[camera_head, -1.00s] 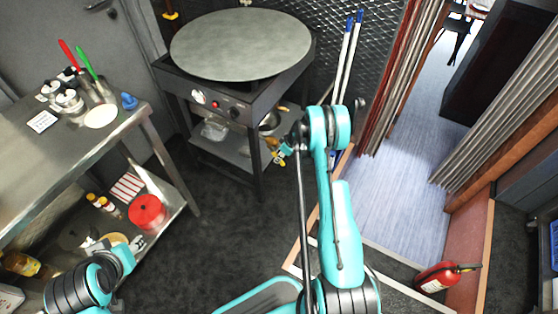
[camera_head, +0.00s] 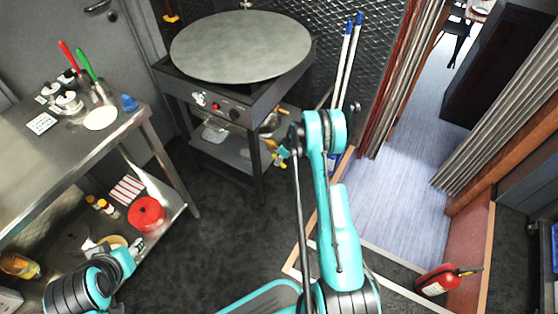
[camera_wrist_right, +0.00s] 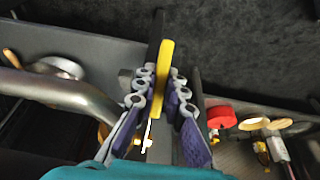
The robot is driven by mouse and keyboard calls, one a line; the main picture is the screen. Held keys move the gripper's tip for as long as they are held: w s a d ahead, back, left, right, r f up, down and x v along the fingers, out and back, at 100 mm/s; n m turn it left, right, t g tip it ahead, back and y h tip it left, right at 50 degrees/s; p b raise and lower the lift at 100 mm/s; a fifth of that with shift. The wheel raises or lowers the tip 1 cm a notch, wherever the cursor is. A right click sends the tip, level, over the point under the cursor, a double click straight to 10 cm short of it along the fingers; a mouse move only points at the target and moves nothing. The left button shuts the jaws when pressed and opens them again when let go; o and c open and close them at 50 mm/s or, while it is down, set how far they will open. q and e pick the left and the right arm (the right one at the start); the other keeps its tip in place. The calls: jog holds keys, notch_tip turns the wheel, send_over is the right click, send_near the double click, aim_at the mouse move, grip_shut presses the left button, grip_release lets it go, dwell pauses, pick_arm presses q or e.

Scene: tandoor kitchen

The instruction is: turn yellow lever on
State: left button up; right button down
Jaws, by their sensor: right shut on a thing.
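The yellow lever (camera_wrist_right: 166,62) is a flat yellow bar in the right wrist view. My right gripper (camera_wrist_right: 163,78) is shut on it, with one finger on each side. In the head view my right gripper (camera_head: 281,155) is small and partly hidden by my right arm, beside the front right leg of the griddle stand (camera_head: 250,110). My left arm shows at the lower left; its gripper is not visible.
In the right wrist view a grey pipe (camera_wrist_right: 70,93) lies left of the gripper, and a red knob (camera_wrist_right: 221,117) with brass fittings lies right. A steel table (camera_head: 60,150) stands at left. Dark floor is open in the middle.

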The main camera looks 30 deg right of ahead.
aim_at(282, 162)
jog(key=r+g, duration=0.1)
jog(key=g+h, duration=0.1)
jog(key=shift+s+d+r+g+h, duration=0.2)
jog(key=shift+s+r+g+h, duration=0.1)
jog(key=shift+s+r+g, duration=0.1)
jog(key=shift+s+d+r+g+h, duration=0.15)
jog(key=shift+r+g+h, duration=0.7)
jog(key=shift+g, duration=0.45)
jog(key=c, duration=1.9)
grip_release()
jog(key=shift+o, duration=0.2)
jog(key=v, duration=1.2)
jog(key=shift+d, duration=0.1)
